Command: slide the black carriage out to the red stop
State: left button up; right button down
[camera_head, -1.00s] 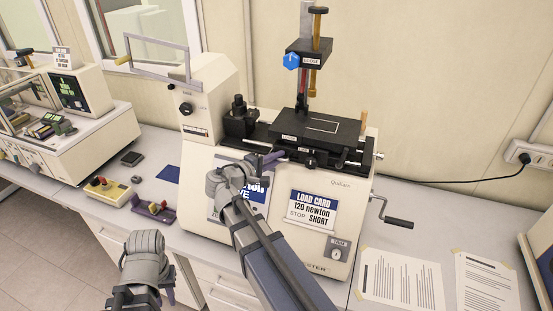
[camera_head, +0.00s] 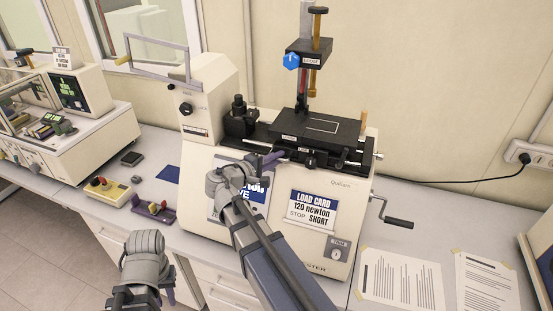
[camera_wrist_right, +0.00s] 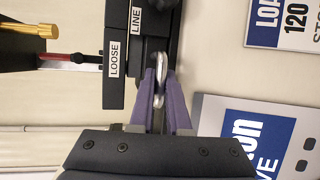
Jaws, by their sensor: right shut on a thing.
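The black carriage (camera_head: 330,127) lies flat on top of the white machine (camera_head: 275,195), with a white outlined rectangle on its top. My right gripper (camera_head: 274,157), with purple fingers, is at the carriage's front edge, left of the machine's middle. In the right wrist view, the right gripper's fingers (camera_wrist_right: 160,90) are shut on a small shiny metal knob (camera_wrist_right: 161,70) beside the LINE label. I cannot clearly make out a red stop; a red rod (camera_head: 302,101) shows by the column. My left gripper (camera_head: 168,290) hangs low at the left, its fingertips mostly hidden.
A crank handle (camera_head: 398,223) sticks out at the machine's right. A yellow box (camera_head: 108,190) and purple tray (camera_head: 153,208) lie on the bench at the left. Papers (camera_head: 400,280) lie at the right.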

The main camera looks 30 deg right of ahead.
jog(key=shift+w+a, duration=0.1)
jog(key=shift+w, duration=0.05)
dwell(0.3)
jog(key=c, duration=1.2)
grip_release()
jog(key=shift+o, duration=0.2)
jog(key=p+v, duration=0.1)
jog(key=v, duration=0.7)
jog(key=shift+p, duration=0.3)
